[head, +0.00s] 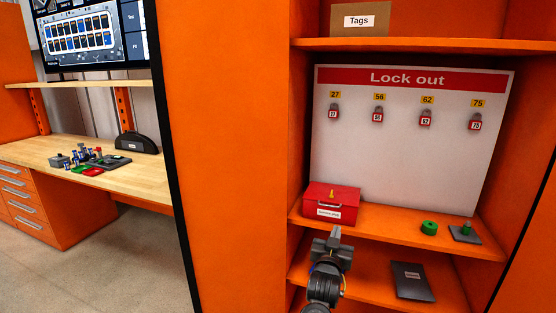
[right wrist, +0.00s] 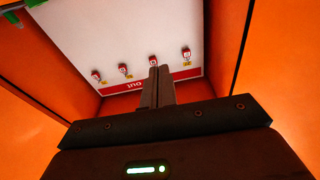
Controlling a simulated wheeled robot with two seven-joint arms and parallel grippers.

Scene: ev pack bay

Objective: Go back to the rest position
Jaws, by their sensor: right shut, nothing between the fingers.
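My right gripper (head: 333,237) is in front of the orange lockout cabinet, just below and in front of the red box (head: 345,203) on the middle shelf. Its fingers are shut with nothing between them; they also show closed together in the right wrist view (right wrist: 158,88). My left gripper is in neither view.
The orange cabinet's middle shelf (head: 385,221) holds a green ring (head: 429,228) and a dark plate with a green knob (head: 466,233). Red padlocks hang on the white lockout board (head: 400,160). A dark binder (head: 411,281) lies on the lower shelf. A wooden workbench (head: 40,150) stands left.

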